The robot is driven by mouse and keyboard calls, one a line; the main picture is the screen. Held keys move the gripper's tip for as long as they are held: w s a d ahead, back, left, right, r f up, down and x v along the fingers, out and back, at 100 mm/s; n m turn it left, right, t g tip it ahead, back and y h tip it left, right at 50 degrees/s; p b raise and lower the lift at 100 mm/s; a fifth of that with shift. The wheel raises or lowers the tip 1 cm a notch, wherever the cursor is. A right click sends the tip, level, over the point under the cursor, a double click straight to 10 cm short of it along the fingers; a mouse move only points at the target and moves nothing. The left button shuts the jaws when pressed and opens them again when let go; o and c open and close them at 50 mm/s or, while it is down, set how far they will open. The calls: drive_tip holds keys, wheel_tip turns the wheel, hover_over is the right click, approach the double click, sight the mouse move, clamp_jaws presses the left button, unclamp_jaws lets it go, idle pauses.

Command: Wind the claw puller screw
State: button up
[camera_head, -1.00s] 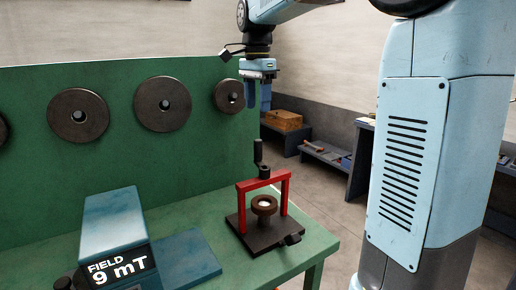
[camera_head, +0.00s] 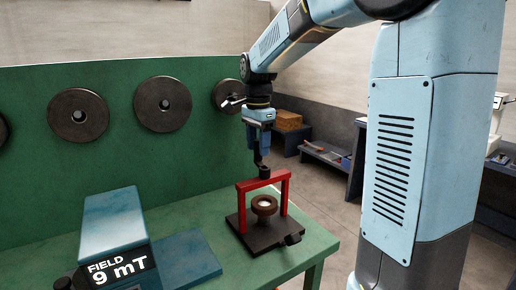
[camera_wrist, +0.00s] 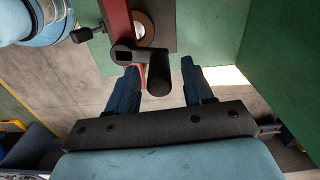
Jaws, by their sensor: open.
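The claw puller is a red frame (camera_head: 263,183) on a dark base plate (camera_head: 252,238) at the table's right end. A brown ring (camera_head: 264,205) sits inside the frame. On top is the screw's black crank with an upright handle, which shows in the wrist view (camera_wrist: 158,74). My gripper (camera_head: 257,152) is open and points down above the red frame, at the crank handle. In the wrist view its two blue fingers (camera_wrist: 158,85) stand on either side of the handle, with gaps visible. The handle is partly hidden by my gripper in the head view.
The green table (camera_head: 305,245) ends just right of the puller. A green back panel (camera_head: 60,180) carries several dark discs.

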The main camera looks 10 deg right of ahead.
drive_tip(key=shift+f, duration=0.65)
drive_tip(key=shift+c, duration=0.2)
clamp_jaws()
